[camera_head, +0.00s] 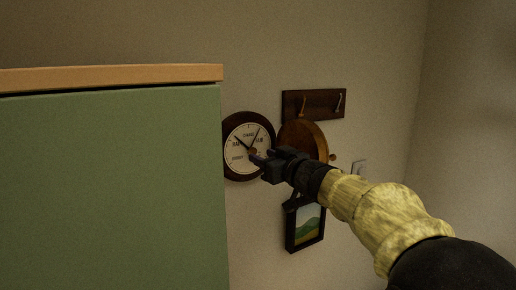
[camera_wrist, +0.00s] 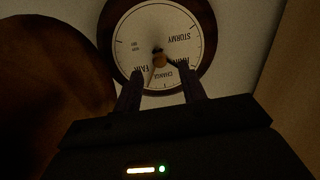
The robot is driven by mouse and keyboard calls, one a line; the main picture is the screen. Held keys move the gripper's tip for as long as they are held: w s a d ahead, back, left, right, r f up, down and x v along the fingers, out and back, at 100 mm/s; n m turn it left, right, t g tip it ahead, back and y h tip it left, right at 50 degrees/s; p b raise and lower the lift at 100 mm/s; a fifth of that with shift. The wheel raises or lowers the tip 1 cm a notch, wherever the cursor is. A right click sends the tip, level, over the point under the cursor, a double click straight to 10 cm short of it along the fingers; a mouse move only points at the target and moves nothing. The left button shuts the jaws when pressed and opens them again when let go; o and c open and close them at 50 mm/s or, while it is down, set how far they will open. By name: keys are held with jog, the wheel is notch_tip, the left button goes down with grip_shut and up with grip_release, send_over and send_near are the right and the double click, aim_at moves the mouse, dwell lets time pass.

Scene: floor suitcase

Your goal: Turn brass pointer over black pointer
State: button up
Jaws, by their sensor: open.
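A round barometer (camera_head: 234,166) with a dark wooden rim and white dial hangs on the wall. The wrist view shows its dial (camera_wrist: 135,35) upside down. The black pointer (camera_head: 240,140) points up and left, toward RAIN. A thin pointer (camera_head: 256,134), seemingly the brass one, points up and right, between CHANGE and FAIR. A small brass knob (camera_wrist: 159,60) sits near the dial's middle. My gripper (camera_head: 260,158) is open in front of the dial's lower right. In the wrist view its fingers (camera_wrist: 160,85) are apart, below the knob, with nothing between them; contact cannot be told.
A green cabinet (camera_head: 110,190) with a wooden top stands close on the left. A round wooden object (camera_head: 308,135) hangs right of the barometer, under a hook rack (camera_head: 322,96). A framed picture (camera_head: 306,228) hangs below.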

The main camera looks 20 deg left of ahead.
aim_at(254, 151)
jog(key=p+x, duration=0.1)
jog(key=x, duration=0.2)
jog(key=shift+w+a+r, duration=0.1)
jog(key=shift+a+r, duration=0.05)
jog(key=shift+a, duration=0.1)
jog(key=shift+w+a, duration=0.25)
jog(key=shift+w, duration=0.1)
jog(key=shift+c, duration=0.2)
grip_shut()
